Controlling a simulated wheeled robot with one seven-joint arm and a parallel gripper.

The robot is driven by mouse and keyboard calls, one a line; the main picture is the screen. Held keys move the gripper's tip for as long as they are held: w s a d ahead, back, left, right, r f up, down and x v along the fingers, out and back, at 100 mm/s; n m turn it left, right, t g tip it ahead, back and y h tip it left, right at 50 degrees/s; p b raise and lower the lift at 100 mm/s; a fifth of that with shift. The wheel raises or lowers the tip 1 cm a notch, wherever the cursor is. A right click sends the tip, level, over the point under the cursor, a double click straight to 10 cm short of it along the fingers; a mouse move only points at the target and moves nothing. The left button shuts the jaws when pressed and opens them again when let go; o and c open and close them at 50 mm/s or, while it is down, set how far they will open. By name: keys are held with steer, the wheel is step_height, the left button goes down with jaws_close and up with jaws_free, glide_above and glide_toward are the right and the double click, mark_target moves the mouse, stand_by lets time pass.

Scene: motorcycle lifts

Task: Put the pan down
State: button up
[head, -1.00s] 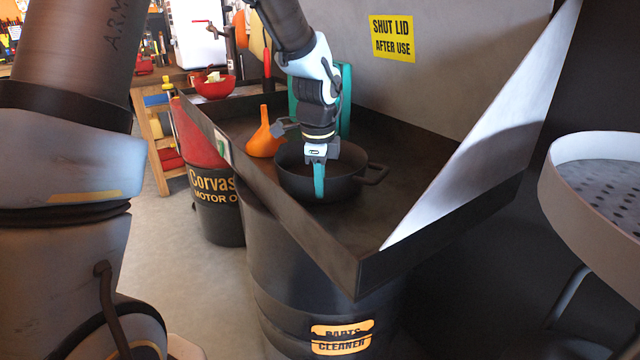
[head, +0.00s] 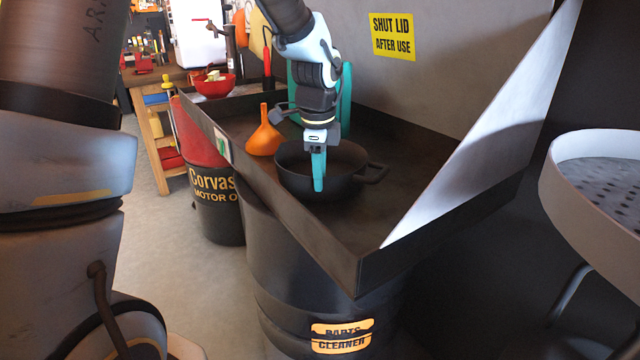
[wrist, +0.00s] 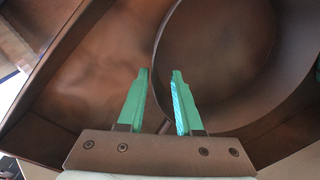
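The dark pan (head: 344,188) sits upright in the dark basin of the parts cleaner (head: 425,215), with a handle pointing right. My gripper (head: 319,187) points down at the pan's near side. In the wrist view, the teal fingers of my gripper (wrist: 160,73) are spread apart. The pan (wrist: 225,55) fills the right side there; its rim runs between the fingers, with one finger over the inside and one outside. Neither finger visibly presses on the wall. The fingertips' exact height against the rim is hard to tell.
An orange funnel (head: 265,138) stands close left of the pan. A tall teal object (head: 345,100) stands behind my gripper. The basin has raised edges and a back panel with a yellow sign (head: 392,37). A round perforated stool (head: 600,185) is at right. Bare basin floor lies in front of the pan.

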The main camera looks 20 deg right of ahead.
step_height(320, 180, up, 9)
steer(key=s, duration=0.1)
steer(key=w+a+f+n, duration=0.1)
steer(key=a+f+n, duration=0.2)
steer(key=a+n, duration=0.35)
steer(key=w+a+f+n, duration=0.15)
steer(key=a+n, duration=0.25)
steer(key=a, duration=0.6)
steer(key=s+a+f+n, duration=0.3)
steer(key=a+n, duration=0.3)
steer(key=a, duration=0.1)
steer(key=s+a+f+n, duration=0.3)
steer(key=a+n, duration=0.4)
steer(key=shift+s+a+f+y+b, duration=0.15)
steer(key=shift+s+a+y+b, duration=0.1)
steer(key=shift+a+y+b, duration=0.15)
